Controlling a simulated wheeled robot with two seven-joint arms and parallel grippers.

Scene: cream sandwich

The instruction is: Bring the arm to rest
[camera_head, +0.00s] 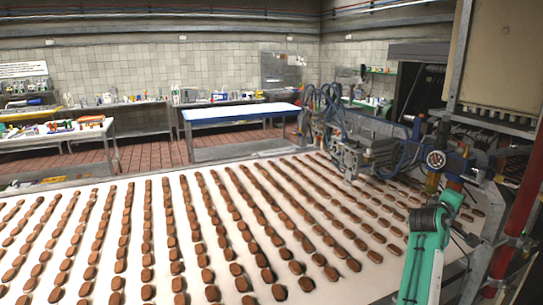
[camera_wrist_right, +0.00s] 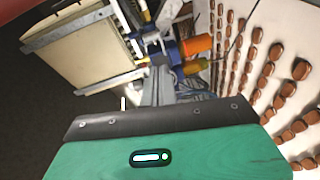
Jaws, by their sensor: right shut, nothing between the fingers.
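My right gripper (camera_wrist_right: 160,68) shows in the right wrist view, with its grey fingers shut together and nothing between them. Its green body and dark plate fill the bottom of that view. In the head view a green and black part of my right arm (camera_head: 423,262) rises at the lower right, beside the conveyor edge; I cannot make out the fingers there. Rows of brown oval biscuits (camera_head: 201,245) lie on the white conveyor (camera_head: 372,283); some also show at the right of the wrist view (camera_wrist_right: 275,51). My left gripper is out of view.
A machine with hoses and blocks (camera_head: 345,145) spans the conveyor's far right. A cream cabinet on a metal frame (camera_head: 497,55) and a red post (camera_head: 518,205) stand close to my right arm.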

